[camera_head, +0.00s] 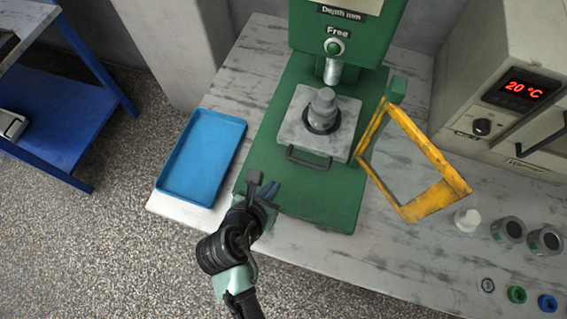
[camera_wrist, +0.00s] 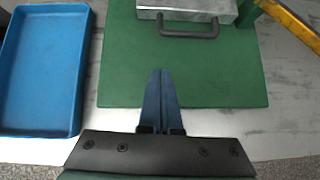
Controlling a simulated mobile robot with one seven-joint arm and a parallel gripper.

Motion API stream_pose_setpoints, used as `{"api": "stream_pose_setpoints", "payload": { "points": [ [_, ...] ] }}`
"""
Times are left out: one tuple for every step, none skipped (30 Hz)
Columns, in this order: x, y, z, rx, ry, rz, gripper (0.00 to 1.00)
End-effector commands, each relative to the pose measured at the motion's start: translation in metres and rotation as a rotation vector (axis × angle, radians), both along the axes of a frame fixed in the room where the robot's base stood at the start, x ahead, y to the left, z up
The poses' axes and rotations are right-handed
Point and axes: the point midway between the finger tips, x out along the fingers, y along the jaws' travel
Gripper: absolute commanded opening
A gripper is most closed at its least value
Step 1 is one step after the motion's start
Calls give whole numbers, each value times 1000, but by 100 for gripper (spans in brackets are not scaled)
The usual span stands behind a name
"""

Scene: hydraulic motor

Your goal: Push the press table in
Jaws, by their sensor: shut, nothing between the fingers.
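The press table (camera_head: 297,130) is a grey square plate with a dark handle (camera_head: 309,160) on its front edge. It sits on the green press base (camera_head: 285,195), in front of and below the press ram (camera_head: 333,71). A grey stepped part (camera_head: 323,108) with a dark ring at its foot stands upright on the plate. In the wrist view the table's front edge (camera_wrist: 187,10) and its handle (camera_wrist: 188,31) show at the top. My gripper (camera_wrist: 160,75) is shut and empty, over the base's front edge, short of the handle and apart from it.
A blue tray (camera_head: 203,156) lies left of the press. A yellow guard frame (camera_head: 437,197) stands swung open at the right. An oven reading 20 °C (camera_head: 517,92) is at the back right. Small parts and coloured rings (camera_head: 516,294) lie at the front right.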

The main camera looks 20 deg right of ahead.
Motion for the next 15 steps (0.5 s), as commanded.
{"api": "stream_pose_setpoints", "payload": {
  "points": [
    [7, -6, -9, -1, 0, -4, 0],
    [10, -9, -14, -1, 1, -4, 0],
    [15, -12, -19, -1, 0, -2, 0],
    [18, -15, -24, -2, 0, -3, 0],
    [21, -17, -27, -1, 0, -4, 0],
    [26, -21, -29, 0, -2, -4, 0],
    [31, -24, -27, -1, -3, -3, 0],
    [34, -27, -26, -1, -4, -4, 0],
    [39, -31, -26, -1, -4, -4, 0],
    [41, -33, -27, 0, -2, -3, 0],
    [44, -34, -27, 0, -2, -1, 0],
    [47, -36, -28, 0, -2, -1, 0],
    [48, -38, -28, 0, -1, -2, 0],
    [49, -39, -28, 0, -1, -2, 0],
    [51, -40, -28, 0, -1, -1, 0]
  ]
}}
